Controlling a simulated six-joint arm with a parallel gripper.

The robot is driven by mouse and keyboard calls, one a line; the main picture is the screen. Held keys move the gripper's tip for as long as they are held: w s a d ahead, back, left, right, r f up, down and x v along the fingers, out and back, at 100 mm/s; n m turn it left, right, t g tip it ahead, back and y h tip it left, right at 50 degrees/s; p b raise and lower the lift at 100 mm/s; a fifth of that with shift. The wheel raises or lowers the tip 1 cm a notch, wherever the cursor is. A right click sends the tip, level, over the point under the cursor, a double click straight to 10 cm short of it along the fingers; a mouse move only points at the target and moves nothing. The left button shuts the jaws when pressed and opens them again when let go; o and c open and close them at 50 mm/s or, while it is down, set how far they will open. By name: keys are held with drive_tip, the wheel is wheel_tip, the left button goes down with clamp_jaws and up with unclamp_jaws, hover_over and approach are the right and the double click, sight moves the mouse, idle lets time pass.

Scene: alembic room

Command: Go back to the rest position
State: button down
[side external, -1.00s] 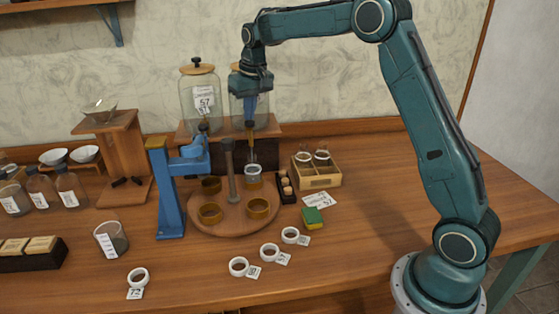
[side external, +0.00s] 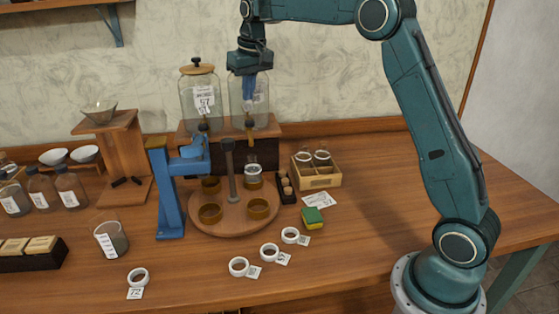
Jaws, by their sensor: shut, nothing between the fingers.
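My gripper (side external: 249,98) is shut and empty, pointing down in front of the right glass jar (side external: 263,100) on the wooden shelf stand. It hangs above the round wooden turntable (side external: 233,227) and touches nothing that I can make out. Its fingers partly hide the right jar and its label. The turntable carries several brown ring-like cups around a grey post (side external: 231,172). A small clear glass with a pale rim (side external: 254,170) sits at one of the back cups.
A blue press-like stand (side external: 168,195) rises left of the turntable. A wooden box with two jars (side external: 317,172), a green and yellow sponge (side external: 312,217) and several white rings with number cards (side external: 239,267) lie around it. The table's right side is clear.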

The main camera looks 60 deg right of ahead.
drive_tip(key=s+a+r+n+t, duration=0.1)
drive_tip(key=s+a+r, duration=0.25)
drive_tip(key=s, duration=0.55)
drive_tip(key=s+a+r+t, duration=0.1)
drive_tip(key=s+a+r, duration=0.25)
drive_tip(key=s, duration=0.55)
drive_tip(key=s+a+f+n, duration=0.1)
drive_tip(key=s+f, duration=0.3)
drive_tip(key=s, duration=0.5)
drive_tip(key=s+a+f+n+t, duration=0.1)
drive_tip(key=s+a+f, duration=0.3)
drive_tip(key=s, duration=0.6)
drive_tip(key=shift+s+f+y, duration=0.15)
drive_tip(key=shift+f+y, duration=0.1)
drive_tip(key=shift+y, duration=0.05)
